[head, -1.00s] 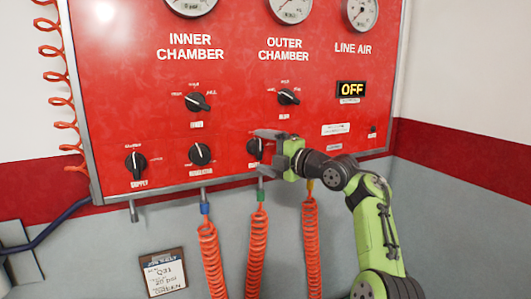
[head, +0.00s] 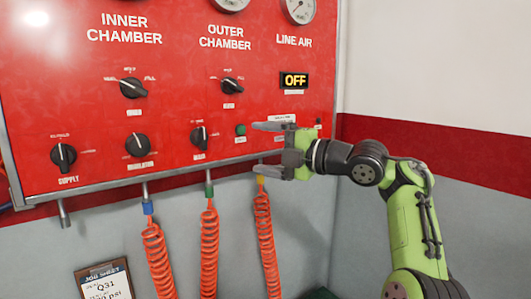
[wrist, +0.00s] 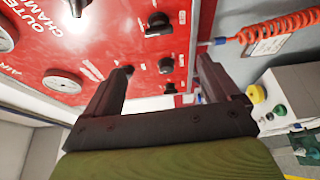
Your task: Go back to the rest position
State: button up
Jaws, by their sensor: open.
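My gripper (head: 264,151) is open and empty, its two fingers spread one above the other and pointing left in the head view. It is in front of the lower right of the red control panel (head: 60,105), to the right of the lower outer-chamber knob (head: 198,137) and a green button (head: 240,130). No knob is between the fingers. In the wrist view the dark fingers (wrist: 163,75) stand apart, with the red panel behind them. The arm reaches in from the lower right of the head view.
Orange coiled hoses (head: 209,255) hang below the panel. More black knobs (head: 133,88) sit on it, and a display (head: 294,80) reads OFF. A job sheet (head: 103,282) is at lower left. The wrist view shows a light-coloured unit (wrist: 290,95) at right.

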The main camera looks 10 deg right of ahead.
jog(key=shift+w+a, duration=0.1)
jog(key=shift+a, duration=0.05)
jog(key=s+a+f+m+g+h, duration=0.2)
jog(key=s+a+f+m+h, duration=0.55)
jog(key=a+m, duration=0.3)
jog(key=s+d+f+m+g+h, duration=0.1)
jog(key=s+d+f+m, duration=0.2)
jog(key=s+f+m, duration=0.2)
jog(key=s+d+f+m+g+h+b, duration=0.1)
jog(key=s+d+f+m, duration=0.3)
jog(key=s+f, duration=0.6)
jog(key=s+d+f+m+g+h, duration=0.3)
jog(key=s+f+m, duration=0.4)
jog(key=s, duration=0.4)
jog(key=shift+s+d+f, duration=0.35)
jog(key=shift+d+f, duration=0.25)
jog(key=shift+f, duration=0.25)
